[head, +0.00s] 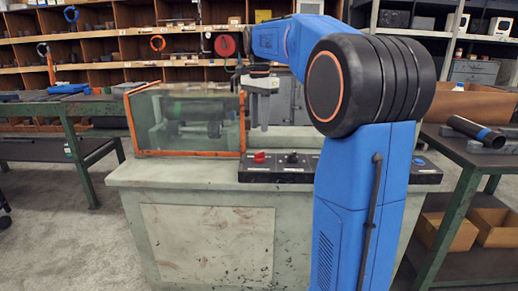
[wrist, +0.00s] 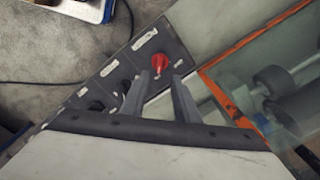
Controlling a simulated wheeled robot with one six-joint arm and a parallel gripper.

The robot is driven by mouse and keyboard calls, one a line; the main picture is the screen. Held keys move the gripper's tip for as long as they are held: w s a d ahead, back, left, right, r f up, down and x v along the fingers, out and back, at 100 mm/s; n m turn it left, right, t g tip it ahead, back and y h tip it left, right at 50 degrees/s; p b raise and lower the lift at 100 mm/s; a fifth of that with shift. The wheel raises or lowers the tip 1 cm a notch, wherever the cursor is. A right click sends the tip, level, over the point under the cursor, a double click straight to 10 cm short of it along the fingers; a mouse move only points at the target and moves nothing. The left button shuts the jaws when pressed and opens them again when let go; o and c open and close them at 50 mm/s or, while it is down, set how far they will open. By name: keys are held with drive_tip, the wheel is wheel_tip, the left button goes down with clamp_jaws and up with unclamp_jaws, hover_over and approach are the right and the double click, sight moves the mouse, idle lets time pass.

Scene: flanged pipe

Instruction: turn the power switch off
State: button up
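A black control panel (head: 275,176) lies along the front top edge of the grey cabinet. It carries a red knob (head: 259,157) at its left and a black knob (head: 292,157) beside it. The labels are too small to read, so I cannot tell which one is the power switch. In the wrist view the red knob (wrist: 160,63) is just beyond the fingertips, apart from them, and a dark knob (wrist: 97,106) is at the left. My gripper (head: 264,128) points down above the panel near the red knob. Its fingers (wrist: 160,80) are apart and empty.
A clear guard box with an orange frame (head: 186,122) stands on the grey cabinet (head: 210,240), left of my gripper. My blue arm hides part of the panel; a blue button (head: 419,161) shows at its right end. Green-framed benches stand on both sides.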

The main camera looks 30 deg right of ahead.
sight(259, 157)
wheel_tip(259, 157, down, 10)
drive_tip(key=shift+r, duration=0.1)
idle(0.4)
clamp_jaws()
